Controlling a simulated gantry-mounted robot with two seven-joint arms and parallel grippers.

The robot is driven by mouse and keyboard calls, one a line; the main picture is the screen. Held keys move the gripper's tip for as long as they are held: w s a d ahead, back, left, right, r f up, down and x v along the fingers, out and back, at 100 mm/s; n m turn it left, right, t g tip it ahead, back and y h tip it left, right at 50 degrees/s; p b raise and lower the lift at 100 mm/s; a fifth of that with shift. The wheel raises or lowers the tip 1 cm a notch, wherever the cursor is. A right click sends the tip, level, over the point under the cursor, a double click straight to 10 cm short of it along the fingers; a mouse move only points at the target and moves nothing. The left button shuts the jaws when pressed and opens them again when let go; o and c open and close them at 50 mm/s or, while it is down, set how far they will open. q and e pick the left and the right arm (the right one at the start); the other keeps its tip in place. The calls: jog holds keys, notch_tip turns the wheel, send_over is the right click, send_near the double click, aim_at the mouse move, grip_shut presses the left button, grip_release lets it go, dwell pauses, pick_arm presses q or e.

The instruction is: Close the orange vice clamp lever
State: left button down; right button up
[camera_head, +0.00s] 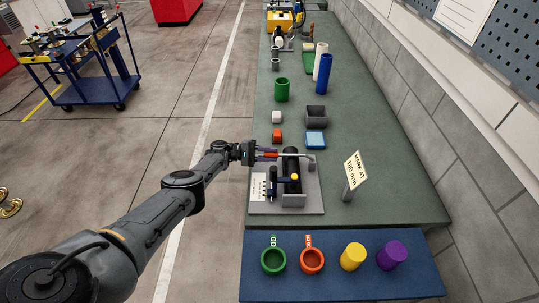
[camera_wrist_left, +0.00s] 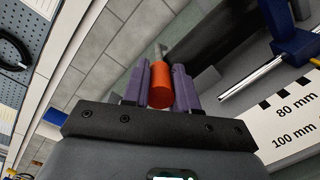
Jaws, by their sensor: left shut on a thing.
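The vice (camera_head: 291,187) is a dark and grey fixture on a light base plate on the green bench. Its lever has an orange grip (camera_head: 271,155) at the left end and a silver rod (camera_head: 291,155) running right across the far side of the vice. My left gripper (camera_head: 266,154) reaches in from the left and is shut on the orange grip. In the left wrist view the orange grip (camera_wrist_left: 160,88) sits between the two purple fingers, with part of the grey rod beyond it. My right gripper is not in view.
A white scale (camera_wrist_left: 294,119) and a blue part (camera_wrist_left: 294,40) with a metal rod lie right of the fingers. A "MARK AT 100 mm" sign (camera_head: 354,170) stands right of the vice. Cups and cylinders stand on the blue mat (camera_head: 337,286) in front. An orange block (camera_head: 277,135) lies just beyond.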

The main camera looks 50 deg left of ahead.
pick_arm(q)
jog(key=shift+f, duration=0.2)
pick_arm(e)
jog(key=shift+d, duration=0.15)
pick_arm(q)
jog(key=c, duration=0.9)
grip_release()
jog(key=shift+r, duration=0.1)
jog(key=shift+s+a, duration=0.15)
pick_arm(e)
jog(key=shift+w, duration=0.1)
pick_arm(q)
jog(key=shift+v, duration=3.55)
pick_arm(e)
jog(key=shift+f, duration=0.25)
